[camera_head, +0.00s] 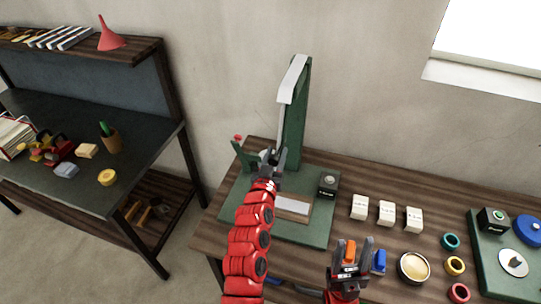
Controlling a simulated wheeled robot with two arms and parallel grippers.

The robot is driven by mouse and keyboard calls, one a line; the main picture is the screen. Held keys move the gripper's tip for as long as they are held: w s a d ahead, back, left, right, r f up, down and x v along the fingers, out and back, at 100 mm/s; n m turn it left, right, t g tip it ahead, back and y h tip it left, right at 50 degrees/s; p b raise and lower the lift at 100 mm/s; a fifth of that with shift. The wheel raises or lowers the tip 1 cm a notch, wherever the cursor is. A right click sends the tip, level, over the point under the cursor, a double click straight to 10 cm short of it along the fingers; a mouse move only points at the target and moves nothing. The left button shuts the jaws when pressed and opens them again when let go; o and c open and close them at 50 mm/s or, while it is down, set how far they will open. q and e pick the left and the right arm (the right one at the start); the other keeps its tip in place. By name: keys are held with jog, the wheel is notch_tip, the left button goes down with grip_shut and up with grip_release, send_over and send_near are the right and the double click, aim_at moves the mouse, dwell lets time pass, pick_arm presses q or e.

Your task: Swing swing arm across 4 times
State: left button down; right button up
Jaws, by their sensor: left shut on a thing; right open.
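A green fixture stands on the wooden table, with a flat green base (311,232), a tall green post (294,125) and a pale bar (292,80) at its top. A low green bracket (243,158) with a red knob (237,138) is at the base's back left. My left gripper (273,158) is shut at a small part beside this bracket, perhaps the swing arm's grip; the fingers hide most of it. A pale plate (293,207) lies on the base beside my arm. My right gripper (352,245) is open low at the table's front, with an orange block (350,250) showing between its fingers.
A black box (327,185) with a knob is on the base's right. Several white blocks (386,212), a blue block (379,262), a round dish (414,267) and coloured rings (451,241) lie to the right. A second green board (490,270) is far right. A dark workbench (85,175) stands left.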

pick_arm(q)
jog(key=s+d+n, duration=0.2)
jog(key=d+n, duration=0.2)
jog(key=d, duration=0.2)
jog(key=shift+r+p, duration=0.35)
jog(key=shift+p, duration=0.05)
jog(key=shift+c, duration=2.4)
grip_release()
jog(key=shift+d, duration=0.15)
jog(key=shift+s, duration=0.1)
jog(key=b+v, duration=0.1)
jog(key=v, duration=1.6)
jog(key=shift+a+r+b, duration=0.15)
jog(key=shift+a+b, duration=0.05)
jog(key=shift+b, duration=0.15)
